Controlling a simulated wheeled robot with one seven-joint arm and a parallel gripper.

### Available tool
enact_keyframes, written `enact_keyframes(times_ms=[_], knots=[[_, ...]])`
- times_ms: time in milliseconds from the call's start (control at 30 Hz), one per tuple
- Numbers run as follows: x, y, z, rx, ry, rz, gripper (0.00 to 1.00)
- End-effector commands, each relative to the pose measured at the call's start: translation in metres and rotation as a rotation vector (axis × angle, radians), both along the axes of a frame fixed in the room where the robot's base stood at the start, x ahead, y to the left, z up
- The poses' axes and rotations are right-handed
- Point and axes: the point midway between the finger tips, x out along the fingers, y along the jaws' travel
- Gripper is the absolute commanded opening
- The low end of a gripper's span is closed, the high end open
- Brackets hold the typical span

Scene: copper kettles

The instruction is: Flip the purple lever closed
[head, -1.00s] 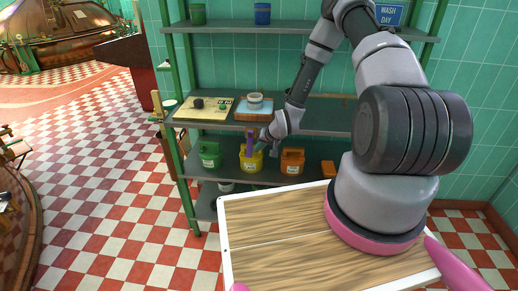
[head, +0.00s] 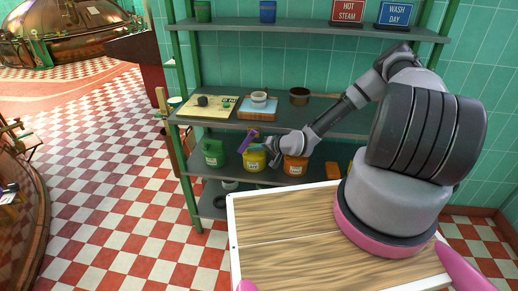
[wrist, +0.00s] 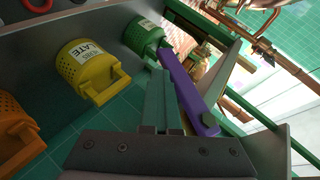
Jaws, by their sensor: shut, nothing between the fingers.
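The lever's pivot is hidden. My gripper (head: 256,147) reaches in from the right; its teal fingers (wrist: 163,100) are together and hold nothing.
A board (head: 206,107) and cups are on the shelf above. The green shelf post (head: 186,170) stands left. Checkered floor left of it is clear.

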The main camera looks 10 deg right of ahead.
Motion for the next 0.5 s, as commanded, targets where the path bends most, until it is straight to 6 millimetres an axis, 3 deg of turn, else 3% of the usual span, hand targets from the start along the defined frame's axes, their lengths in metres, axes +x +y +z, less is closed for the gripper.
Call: enact_keyframes(times_ms=[500], knots=[[0.009,0.030,0.005,0.013,-0.003,0.003,0.00]])
